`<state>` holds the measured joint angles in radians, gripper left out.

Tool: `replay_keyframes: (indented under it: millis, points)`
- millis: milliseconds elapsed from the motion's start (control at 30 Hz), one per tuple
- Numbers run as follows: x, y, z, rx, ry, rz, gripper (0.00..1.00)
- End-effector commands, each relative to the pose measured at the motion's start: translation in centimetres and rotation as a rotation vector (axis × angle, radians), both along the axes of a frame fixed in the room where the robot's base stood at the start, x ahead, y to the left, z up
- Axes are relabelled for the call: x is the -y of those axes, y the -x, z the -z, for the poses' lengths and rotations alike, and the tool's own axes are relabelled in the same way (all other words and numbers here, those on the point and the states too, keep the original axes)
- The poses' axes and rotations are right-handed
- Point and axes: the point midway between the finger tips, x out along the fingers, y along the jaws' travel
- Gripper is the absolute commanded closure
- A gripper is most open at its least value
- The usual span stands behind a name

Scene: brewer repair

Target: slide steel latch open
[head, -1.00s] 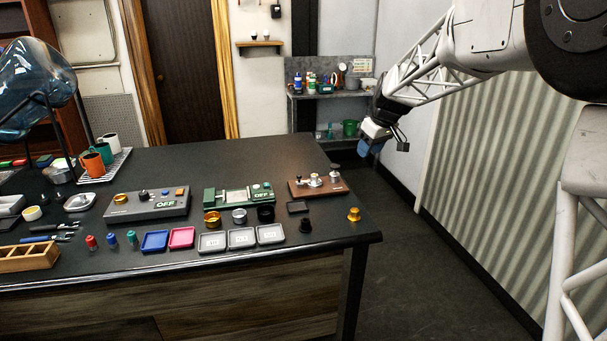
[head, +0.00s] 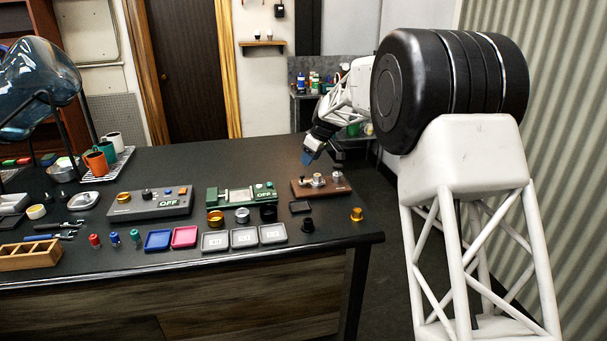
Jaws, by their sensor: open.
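A brown wooden block (head: 301,189) with small steel fittings (head: 318,180) on top lies near the right end of the dark workbench. The latch cannot be told apart from the other fittings at this size. My gripper (head: 309,157) hangs above and just behind the block, apart from it, with a blue part at its tip. It is open, and nothing shows in it. A green device (head: 213,199) with a pale window and a grey device (head: 120,209) marked OFF stand to the left of the block.
The bench (head: 230,160) is clear behind the devices. A rack with mugs (head: 96,163) stands back left.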

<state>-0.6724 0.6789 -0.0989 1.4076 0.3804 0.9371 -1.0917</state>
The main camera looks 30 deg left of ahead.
Motion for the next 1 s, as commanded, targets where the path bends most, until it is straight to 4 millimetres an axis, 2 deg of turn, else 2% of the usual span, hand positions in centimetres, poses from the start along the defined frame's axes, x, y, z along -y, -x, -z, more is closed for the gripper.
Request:
replay_keyframes:
  millis: [533, 767, 1000]
  points:
    - [-0.3, 0.0, 0.7, -0.001, 0.001, 0.0, 0.54]
    - [-1.0, 0.0, 2.5, -0.001, 0.0, 0.0, 0.54]
    - [-2.1, 0.0, 5.2, -0.002, 0.001, -0.001, 0.54]
